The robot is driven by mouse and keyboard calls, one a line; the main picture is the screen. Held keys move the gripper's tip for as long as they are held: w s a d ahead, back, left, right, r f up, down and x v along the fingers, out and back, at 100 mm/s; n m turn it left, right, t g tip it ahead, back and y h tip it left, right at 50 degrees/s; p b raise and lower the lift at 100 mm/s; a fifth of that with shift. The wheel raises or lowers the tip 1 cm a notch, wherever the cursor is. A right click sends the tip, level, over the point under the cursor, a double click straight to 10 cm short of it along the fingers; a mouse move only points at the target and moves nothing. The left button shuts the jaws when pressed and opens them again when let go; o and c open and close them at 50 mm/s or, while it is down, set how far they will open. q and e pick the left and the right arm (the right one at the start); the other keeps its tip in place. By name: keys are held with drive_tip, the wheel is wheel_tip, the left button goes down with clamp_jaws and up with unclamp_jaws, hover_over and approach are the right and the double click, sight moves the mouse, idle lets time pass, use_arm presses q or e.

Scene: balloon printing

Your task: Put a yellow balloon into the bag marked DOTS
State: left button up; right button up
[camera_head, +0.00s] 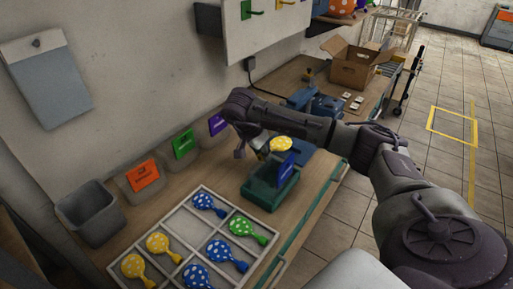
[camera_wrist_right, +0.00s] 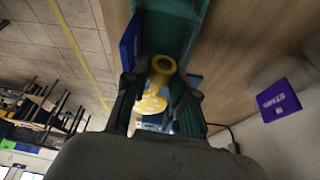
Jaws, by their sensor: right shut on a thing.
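My right gripper (camera_head: 264,147) is shut on a yellow balloon (camera_head: 281,144) above the green device on the bench. In the right wrist view, the fingers (camera_wrist_right: 160,86) close around the balloon (camera_wrist_right: 152,104), which shows pale dots and a round yellow neck. Bags with an orange label (camera_head: 143,175), a green label (camera_head: 183,143) and a purple label (camera_head: 217,123) stand along the wall. The purple label (camera_wrist_right: 278,100) also shows in the right wrist view. I cannot read which one says DOTS. My left gripper is out of view.
The divided tray (camera_head: 177,256) also holds blue balloons (camera_head: 220,251) and a green balloon (camera_head: 247,229). The green device (camera_head: 266,190) with a blue plate (camera_head: 285,166) stands below my gripper. A grey bin (camera_head: 90,213) is at the left; a cardboard box (camera_head: 352,68) stands farther back.

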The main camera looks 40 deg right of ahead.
wheel_tip(320, 180, down, 3)
drive_tip(key=shift+r+b, duration=0.1)
drive_tip(key=shift+b, duration=0.75)
wheel_tip(320, 180, down, 8)
drive_tip(key=b, duration=0.5)
drive_tip(key=shift+w+r, duration=0.1)
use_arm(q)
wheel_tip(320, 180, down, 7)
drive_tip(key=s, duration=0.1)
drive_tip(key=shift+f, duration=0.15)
use_arm(e)
drive_tip(key=o, duration=0.8)
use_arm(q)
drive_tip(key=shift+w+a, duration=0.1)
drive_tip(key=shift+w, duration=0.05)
